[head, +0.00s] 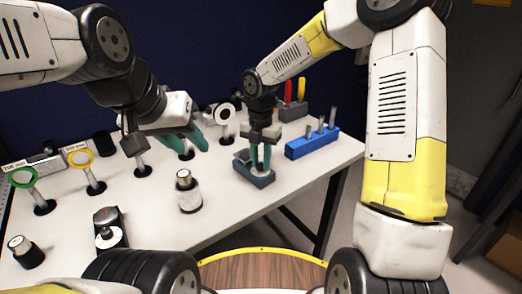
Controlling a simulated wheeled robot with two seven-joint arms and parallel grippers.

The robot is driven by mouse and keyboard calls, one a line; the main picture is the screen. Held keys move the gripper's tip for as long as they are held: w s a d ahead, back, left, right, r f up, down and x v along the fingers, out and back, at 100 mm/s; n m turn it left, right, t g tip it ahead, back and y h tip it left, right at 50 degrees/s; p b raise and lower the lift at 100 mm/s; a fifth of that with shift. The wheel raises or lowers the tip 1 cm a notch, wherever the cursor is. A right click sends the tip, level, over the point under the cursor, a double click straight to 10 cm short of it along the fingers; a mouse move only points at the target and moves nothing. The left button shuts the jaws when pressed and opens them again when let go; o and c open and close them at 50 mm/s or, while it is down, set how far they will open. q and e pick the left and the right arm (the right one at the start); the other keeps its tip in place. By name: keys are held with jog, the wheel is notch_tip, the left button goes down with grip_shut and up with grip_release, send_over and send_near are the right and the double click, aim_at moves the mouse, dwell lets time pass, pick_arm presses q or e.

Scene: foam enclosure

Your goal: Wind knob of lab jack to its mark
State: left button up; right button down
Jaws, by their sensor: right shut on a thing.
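The lab jack appears to be the low dark blue-grey block (258,180) near the right front part of the white table. My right gripper (260,164) points down onto it, its green fingers shut on what seems to be the knob. The fingers hide most of the knob, and I cannot make out its mark. A pale round patch shows at the fingertips. My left gripper (198,142) hangs over the middle of the table, left of the jack, with its green fingers apart and nothing seen between them.
A blue block with metal pegs (312,144) stands right of the jack. A silver cylinder (188,192) stands in front of my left gripper. Green (24,178) and yellow (80,158) rings on posts are at left. The table's front right edge is close to the jack.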

aim_at(261, 163)
jog(key=shift+n, duration=0.8)
jog(key=c, duration=1.2)
grip_release()
notch_tip(261, 163, up, 8)
jog(key=shift+f, duration=0.1)
